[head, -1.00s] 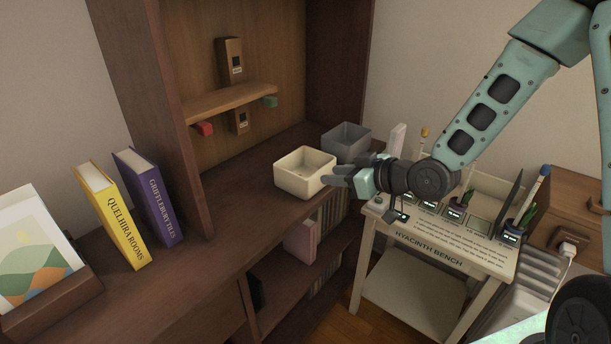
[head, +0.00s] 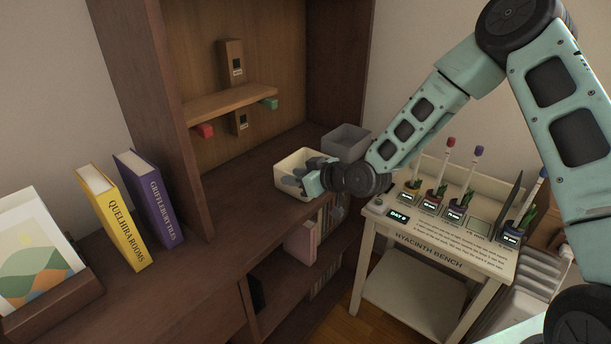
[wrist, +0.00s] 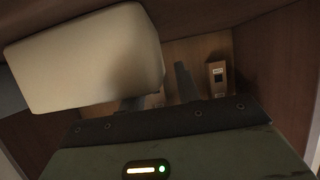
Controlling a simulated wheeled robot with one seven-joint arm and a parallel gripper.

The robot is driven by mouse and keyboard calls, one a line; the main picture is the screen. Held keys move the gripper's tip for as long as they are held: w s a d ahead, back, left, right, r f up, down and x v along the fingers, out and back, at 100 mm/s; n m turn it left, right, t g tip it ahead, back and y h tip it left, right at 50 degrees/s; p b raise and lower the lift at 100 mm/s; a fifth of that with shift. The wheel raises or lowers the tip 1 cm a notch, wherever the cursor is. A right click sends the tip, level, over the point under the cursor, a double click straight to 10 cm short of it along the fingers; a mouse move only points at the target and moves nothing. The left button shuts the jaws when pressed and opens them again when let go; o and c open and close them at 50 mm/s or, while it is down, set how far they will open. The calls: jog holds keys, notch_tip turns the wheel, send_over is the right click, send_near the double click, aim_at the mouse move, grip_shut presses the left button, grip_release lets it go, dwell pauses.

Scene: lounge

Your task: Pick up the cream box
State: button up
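The cream box (head: 284,187) is open-topped and stands upright on the brown shelf unit's surface. My gripper (head: 300,173) reaches in from the right, its grey fingers overlapping the box's opening and near wall in the head view. In the wrist view the cream box (wrist: 85,60) fills the upper left and hides much of the left finger. The right finger stands clear of it, to the right. The fingers are apart, so the gripper (wrist: 158,90) is open. I cannot tell whether a finger touches the box wall.
A grey box (head: 346,138) stands just behind the cream box. Yellow (head: 115,220) and purple (head: 150,200) books stand at the left. A small wooden shelf (head: 230,103) is above. The white bench (head: 430,255) with plants is at the right. The surface left of the box is clear.

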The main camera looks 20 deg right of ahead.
grip_shut()
